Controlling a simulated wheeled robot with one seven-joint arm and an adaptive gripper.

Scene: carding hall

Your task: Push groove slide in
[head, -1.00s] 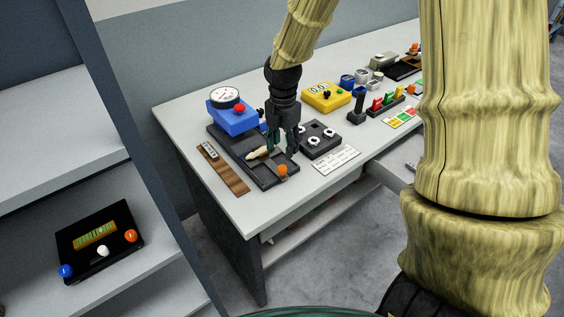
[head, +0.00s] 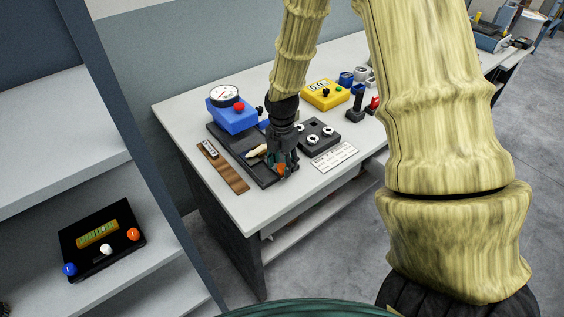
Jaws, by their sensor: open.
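The groove slide looks like the flat black grooved base (head: 228,140) near the left end of the grey table. It has an orange knob (head: 281,170) at its near end and a pale, tapered piece (head: 257,151) lying on it. My gripper (head: 283,170) points down over the near end, with its open fingers at the orange knob. The fingers hide part of the knob and the slide's near end. I cannot tell whether they touch the knob.
A blue box with a round gauge (head: 232,114) stands behind the base. A wooden strip (head: 225,169) lies to the left. A black plate with dials (head: 317,136) and a white card (head: 334,156) lie to the right. The table's front-left corner is bare.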

